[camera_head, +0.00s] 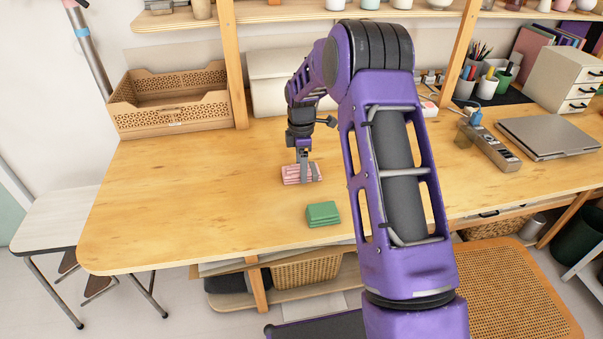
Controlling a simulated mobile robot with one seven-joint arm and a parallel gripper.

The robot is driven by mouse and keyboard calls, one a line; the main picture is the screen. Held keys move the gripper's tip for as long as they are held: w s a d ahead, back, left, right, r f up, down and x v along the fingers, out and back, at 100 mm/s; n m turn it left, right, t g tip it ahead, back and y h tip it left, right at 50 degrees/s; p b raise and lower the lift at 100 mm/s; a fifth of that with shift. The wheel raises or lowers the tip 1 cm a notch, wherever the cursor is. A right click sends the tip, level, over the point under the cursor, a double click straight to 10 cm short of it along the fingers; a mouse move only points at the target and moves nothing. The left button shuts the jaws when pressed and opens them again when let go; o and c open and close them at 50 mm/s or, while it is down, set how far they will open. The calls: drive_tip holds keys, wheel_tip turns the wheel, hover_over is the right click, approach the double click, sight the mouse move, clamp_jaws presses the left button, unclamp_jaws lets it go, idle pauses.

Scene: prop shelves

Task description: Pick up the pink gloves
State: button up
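The pink gloves (291,175) lie as a small folded stack on the wooden table, left of the middle of the view. My gripper (307,178) points down right at the stack, with its fingers over the stack's right part. The fingers overlap the gloves in this view, and the stack appears to rest on the table. The view is too small to tell whether the fingers are open or closed on the gloves.
A green folded stack (323,214) lies nearer the table's front edge. A wooden crate (175,118) stands at the back left and a closed laptop (547,136) at the right. The left part of the table (170,205) is clear.

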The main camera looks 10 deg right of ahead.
drive_tip(key=c, duration=0.5)
wheel_tip(320, 180, up, 10)
drive_tip(key=shift+p, duration=0.55)
drive_tip(key=shift+c, duration=0.2)
drive_tip(key=o, duration=0.7)
drive_tip(key=c, duration=0.6)
